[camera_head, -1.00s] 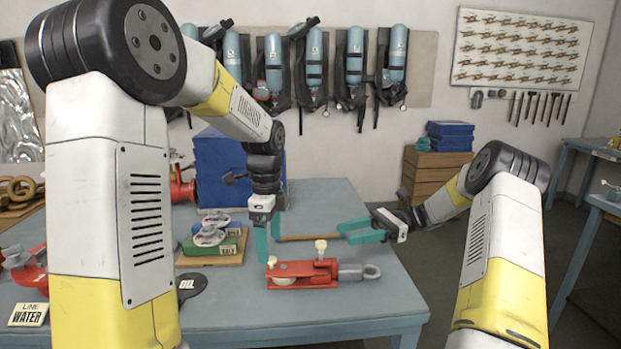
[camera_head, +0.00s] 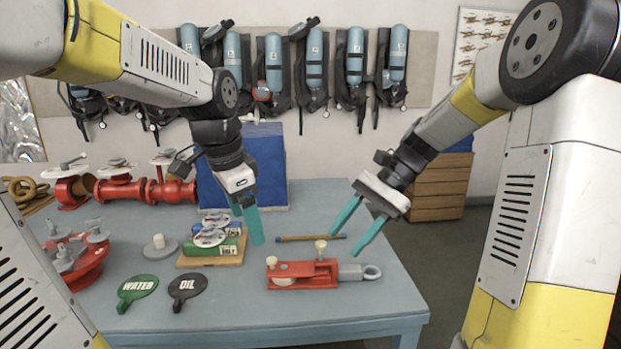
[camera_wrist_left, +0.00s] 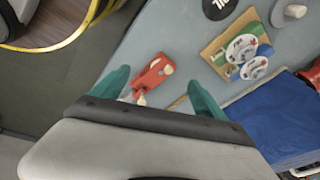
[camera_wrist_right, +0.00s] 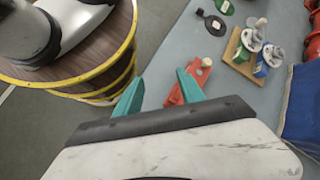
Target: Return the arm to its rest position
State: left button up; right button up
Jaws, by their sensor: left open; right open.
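My right gripper (camera_head: 357,231) is open and empty, in the air over the right part of the blue-grey table (camera_head: 350,308). Its teal fingers point down and left, above the red pulley block (camera_head: 302,269) with a grey hook. My left gripper (camera_head: 247,222) is open above the table, close to the wooden board with small valves (camera_head: 212,252). Its fingers show apart in the left wrist view (camera_wrist_left: 158,93), with the red block between them. A thin brown rod (camera_head: 311,238) lies behind the red block. In the right wrist view, the right fingers (camera_wrist_right: 158,92) are apart with nothing between them.
A blue box (camera_head: 268,165) stands at the back of the table. Red pipes with valves (camera_head: 140,190) lie at the back left. Two round tags, WATER (camera_head: 137,289) and OIL (camera_head: 187,286), lie in front. A wooden crate (camera_head: 440,188) stands beyond the table's right side.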

pick_arm(q)
jog(key=s+a+n+t, duration=0.1)
jog(key=s+n+t, duration=0.2)
jog(key=s+n, duration=0.7)
jog(key=shift+s+a+f+n+t+h, duration=0.2)
jog(key=shift+s+a+n+t+h, duration=0.1)
jog(key=shift+s+n+h, duration=0.15)
pick_arm(e)
jog(key=s+d+r+n+t+h, duration=0.2)
jog(key=s+d+n+t, duration=0.1)
jog(key=s, duration=0.3)
jog(key=s+d+r+n+t+h, duration=0.2)
jog(key=s+d+n+t+h, duration=0.1)
jog(key=s+n+t, duration=0.2)
jog(key=shift+s+r+t, duration=0.15)
jog(key=shift+s+t, duration=0.45)
jog(key=shift+s, duration=0.2)
